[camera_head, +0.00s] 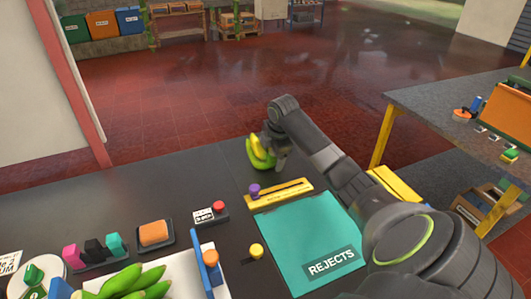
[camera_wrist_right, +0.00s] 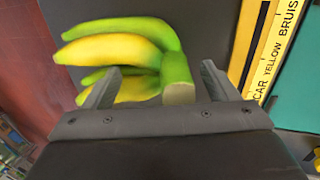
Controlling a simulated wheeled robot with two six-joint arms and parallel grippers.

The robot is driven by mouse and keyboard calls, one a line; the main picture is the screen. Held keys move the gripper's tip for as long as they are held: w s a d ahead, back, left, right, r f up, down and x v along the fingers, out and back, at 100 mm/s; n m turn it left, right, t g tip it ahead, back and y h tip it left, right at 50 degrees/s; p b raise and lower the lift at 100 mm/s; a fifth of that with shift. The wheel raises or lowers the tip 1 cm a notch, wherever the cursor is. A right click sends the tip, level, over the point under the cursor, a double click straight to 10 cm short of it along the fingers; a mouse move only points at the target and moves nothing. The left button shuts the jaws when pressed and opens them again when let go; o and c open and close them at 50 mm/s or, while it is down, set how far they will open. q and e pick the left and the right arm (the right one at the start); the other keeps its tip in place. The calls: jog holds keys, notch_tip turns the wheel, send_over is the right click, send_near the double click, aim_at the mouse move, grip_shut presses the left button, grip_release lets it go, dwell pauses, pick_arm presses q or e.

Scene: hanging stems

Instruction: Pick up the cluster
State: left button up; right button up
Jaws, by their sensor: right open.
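A yellow-green banana cluster (camera_head: 258,153) lies on the dark table near its far edge. In the right wrist view the cluster (camera_wrist_right: 120,48) shows several fruits pointing left, with its cut stem end (camera_wrist_right: 178,92) towards me. My right gripper (camera_head: 277,148) is over the cluster and partly covers it in the head view. In the right wrist view its two jaws (camera_wrist_right: 160,70) are apart, with the stem end between them. The left jaw overlaps the lower fruits in the picture; contact cannot be told. My left gripper is not in view.
A teal REJECTS mat (camera_head: 305,240) and a yellow gauge strip (camera_head: 282,193) lie nearer on the table. Green bananas (camera_head: 130,284) lie on a white tray at lower left. An orange sponge-like block (camera_head: 154,233) and a small red-button box (camera_head: 211,213) sit between.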

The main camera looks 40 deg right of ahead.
jog(key=c, duration=1.2)
jog(key=shift+r, duration=0.1)
jog(key=shift+c, duration=0.3)
